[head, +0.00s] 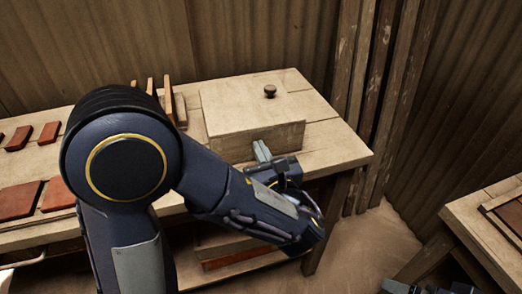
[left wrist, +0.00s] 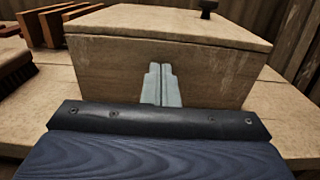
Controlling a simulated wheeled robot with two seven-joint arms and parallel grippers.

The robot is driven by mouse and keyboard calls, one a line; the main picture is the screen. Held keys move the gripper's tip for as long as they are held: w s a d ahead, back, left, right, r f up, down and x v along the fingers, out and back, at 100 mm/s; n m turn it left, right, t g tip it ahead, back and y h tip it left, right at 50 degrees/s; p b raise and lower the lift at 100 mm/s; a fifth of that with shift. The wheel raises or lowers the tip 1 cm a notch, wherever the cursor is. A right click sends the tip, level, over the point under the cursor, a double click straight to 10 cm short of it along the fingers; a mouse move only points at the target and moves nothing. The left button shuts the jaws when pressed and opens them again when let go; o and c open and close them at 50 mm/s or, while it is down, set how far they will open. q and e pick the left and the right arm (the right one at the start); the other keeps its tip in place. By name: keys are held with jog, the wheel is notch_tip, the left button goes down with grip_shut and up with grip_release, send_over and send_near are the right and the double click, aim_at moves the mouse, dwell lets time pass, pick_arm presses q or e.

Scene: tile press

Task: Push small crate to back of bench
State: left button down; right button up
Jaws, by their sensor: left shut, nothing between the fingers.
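The small crate (head: 248,108) is a pale wooden box with a flat lid and a dark round knob, standing on the right part of the wooden bench (head: 345,146). In the left wrist view the crate (left wrist: 100,65) fills the middle, its front face toward me. My left gripper (head: 262,150) is shut and empty, its fingertips at the crate's front face. In the left wrist view the fingers (left wrist: 161,80) overlap that face; whether they touch it I cannot tell. Part of my right gripper (head: 425,288) shows at the bottom right edge of the head view; its fingers are unclear.
Upright wooden slats (head: 168,98) stand left of the crate. Reddish tiles (head: 18,200) lie on the bench's left part. A brush (left wrist: 12,68) lies left of the crate. Bare bench shows behind and right of the crate. Another wooden table (head: 475,215) stands at the right.

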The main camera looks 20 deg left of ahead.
pick_arm(q)
jog(key=x, duration=1.3)
jog(key=shift+w+a, duration=0.25)
jog(key=shift+a, duration=0.05)
jog(key=shift+p, duration=0.3)
pick_arm(e)
jog(key=shift+r, duration=0.3)
pick_arm(q)
jog(key=shift+d, duration=0.15)
